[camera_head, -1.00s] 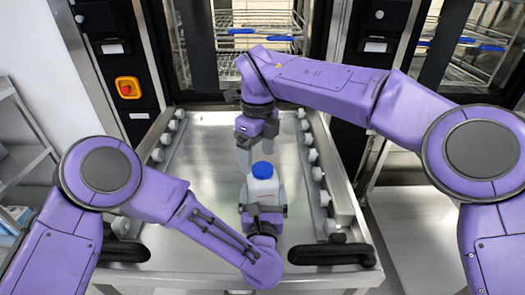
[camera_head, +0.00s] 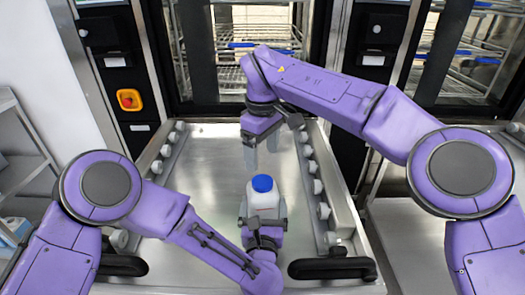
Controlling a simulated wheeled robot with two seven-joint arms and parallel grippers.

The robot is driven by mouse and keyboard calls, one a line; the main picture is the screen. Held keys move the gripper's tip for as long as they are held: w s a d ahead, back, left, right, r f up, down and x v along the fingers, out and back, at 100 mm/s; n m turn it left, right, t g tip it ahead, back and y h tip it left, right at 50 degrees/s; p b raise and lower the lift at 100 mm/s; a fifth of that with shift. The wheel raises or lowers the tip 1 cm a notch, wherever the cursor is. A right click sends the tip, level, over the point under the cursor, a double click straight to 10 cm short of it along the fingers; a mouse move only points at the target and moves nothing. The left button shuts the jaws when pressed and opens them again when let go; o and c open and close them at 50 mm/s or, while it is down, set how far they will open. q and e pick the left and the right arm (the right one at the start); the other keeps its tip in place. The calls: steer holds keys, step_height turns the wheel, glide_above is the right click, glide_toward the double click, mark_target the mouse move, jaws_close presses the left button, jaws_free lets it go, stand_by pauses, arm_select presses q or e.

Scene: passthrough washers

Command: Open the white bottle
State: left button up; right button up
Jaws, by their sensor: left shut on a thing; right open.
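The white bottle (camera_head: 263,197) stands upright over the steel tray, with its blue cap (camera_head: 262,184) on top. My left gripper (camera_head: 263,218) is shut on the bottle's body from the near side. My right gripper (camera_head: 262,155) is open and empty, pointing down just beyond and above the blue cap, apart from it. The lower part of the bottle is hidden by my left gripper.
The steel tray surface (camera_head: 200,190) is mostly clear. Rows of white rollers line its left (camera_head: 166,150) and right (camera_head: 312,168) edges. Black handles (camera_head: 332,268) sit at the near edge. Washer openings with wire racks (camera_head: 262,75) stand behind.

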mark_target(263, 181)
steer(key=shift+m, duration=1)
steer(key=shift+f, duration=0.4)
step_height(263, 181, down, 7)
steer(key=shift+f, duration=0.1)
steer(key=c, duration=1.1)
steer(key=n, duration=0.4)
steer(key=shift+n, duration=0.4)
steer(key=n, duration=4.9)
steer(key=shift+r, duration=0.2)
